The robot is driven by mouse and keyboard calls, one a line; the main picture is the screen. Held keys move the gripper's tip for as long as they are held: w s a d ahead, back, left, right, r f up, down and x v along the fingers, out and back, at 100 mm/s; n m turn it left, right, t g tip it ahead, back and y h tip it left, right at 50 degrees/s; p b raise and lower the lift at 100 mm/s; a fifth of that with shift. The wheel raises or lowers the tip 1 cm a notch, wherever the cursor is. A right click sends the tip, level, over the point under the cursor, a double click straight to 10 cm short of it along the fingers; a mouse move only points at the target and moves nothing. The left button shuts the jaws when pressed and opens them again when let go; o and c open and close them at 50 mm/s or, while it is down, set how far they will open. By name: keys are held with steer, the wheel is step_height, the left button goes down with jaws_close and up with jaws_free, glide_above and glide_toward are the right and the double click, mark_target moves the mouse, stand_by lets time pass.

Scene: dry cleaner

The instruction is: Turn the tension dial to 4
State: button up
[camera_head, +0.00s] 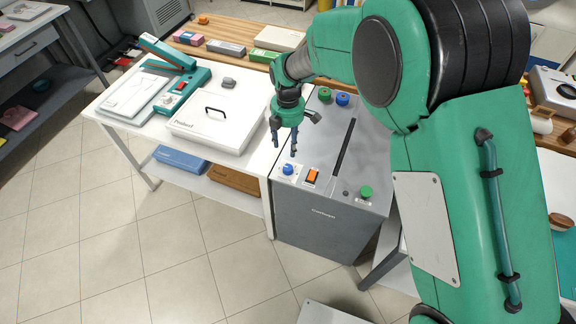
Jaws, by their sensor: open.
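A small blue dial (288,169) sits on a white plate at the left front of a grey machine's (330,216) top. I take it for the tension dial; its numbers and pointer are too small to read. My gripper (284,148) hangs pointing down just above the dial, with its fingers apart and nothing between them. I cannot tell whether a finger touches the dial.
Beside the dial are an orange switch (312,176) and a green knob (366,192). A green and a blue spool (342,99) stand at the machine's back. A white table (250,160) with a white lidded case (222,118) adjoins on the left.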

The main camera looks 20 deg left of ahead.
mark_target(288, 167)
step_height(288, 167, down, 14)
steer(key=b, duration=0.2)
steer(key=shift+r+b, duration=0.1)
steer(key=shift+b, duration=0.25)
stand_by(0.3)
steer(key=shift+c, duration=0.3)
steer(key=c, duration=1.1)
